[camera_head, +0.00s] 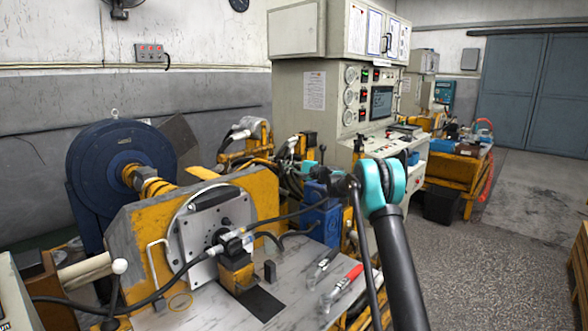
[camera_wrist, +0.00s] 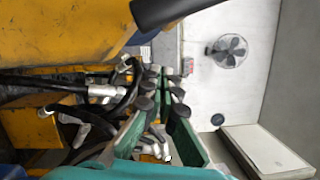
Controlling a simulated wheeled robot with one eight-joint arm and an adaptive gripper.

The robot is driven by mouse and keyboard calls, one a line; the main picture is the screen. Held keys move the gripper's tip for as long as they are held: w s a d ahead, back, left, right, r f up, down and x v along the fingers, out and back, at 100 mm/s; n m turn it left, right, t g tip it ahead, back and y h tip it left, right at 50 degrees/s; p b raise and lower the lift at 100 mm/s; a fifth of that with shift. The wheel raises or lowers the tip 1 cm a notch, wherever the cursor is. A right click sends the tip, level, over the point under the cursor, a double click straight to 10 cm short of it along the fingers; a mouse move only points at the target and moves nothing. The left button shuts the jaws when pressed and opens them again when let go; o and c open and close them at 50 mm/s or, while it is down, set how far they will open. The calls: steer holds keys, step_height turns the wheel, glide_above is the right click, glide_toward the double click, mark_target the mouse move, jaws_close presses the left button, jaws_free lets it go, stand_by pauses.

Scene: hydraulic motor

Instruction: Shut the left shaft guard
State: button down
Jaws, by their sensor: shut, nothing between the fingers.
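I cannot pick out the left shaft guard for certain. At the left of the head view, a bare yellow shaft coupling (camera_head: 150,184) runs between the blue round housing (camera_head: 112,160) and the yellow upright plate (camera_head: 142,222). A dark tilted panel (camera_head: 180,138) shows behind the housing; I cannot tell whether it is the guard. In the wrist view my gripper (camera_wrist: 162,72) has green fingers with dark pads and is shut and empty. A yellow surface (camera_wrist: 60,30) fills the upper left there, close by. In the head view my fingers cannot be made out clearly.
The grey bench top (camera_head: 205,305) holds a red-handled tool (camera_head: 345,285) and a black hose (camera_head: 165,290). A blue block (camera_head: 322,215) and tangled hoses stand behind the bench. The control cabinet (camera_head: 335,110) stands at the back. Open floor (camera_head: 480,265) lies to the right.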

steer(key=shift+s+a+r, duration=0.25)
steer(key=shift+s+a, duration=0.4)
steer(key=shift+s, duration=0.15)
steer(key=shift+s+a+r, duration=0.25)
steer(key=shift+s+a, duration=0.35)
steer(key=shift+s, duration=0.15)
steer(key=shift+r, duration=0.1)
steer(key=s+a+r+n+h, duration=0.1)
steer(key=s+a+r+n, duration=0.6)
steer(key=s+a+r, duration=0.45)
steer(key=s+a+f+n+h, duration=0.1)
steer(key=s+a+n, duration=0.2)
steer(key=s+a, duration=0.2)
steer(key=s+a+f+n+h, duration=0.1)
steer(key=s+a, duration=0.4)
steer(key=s, duration=0.6)
steer(key=shift+s+a+f+n, duration=0.25)
steer(key=shift+a+f+n, duration=0.15)
steer(key=shift+f+n, duration=0.45)
steer(key=shift+s, duration=0.1)
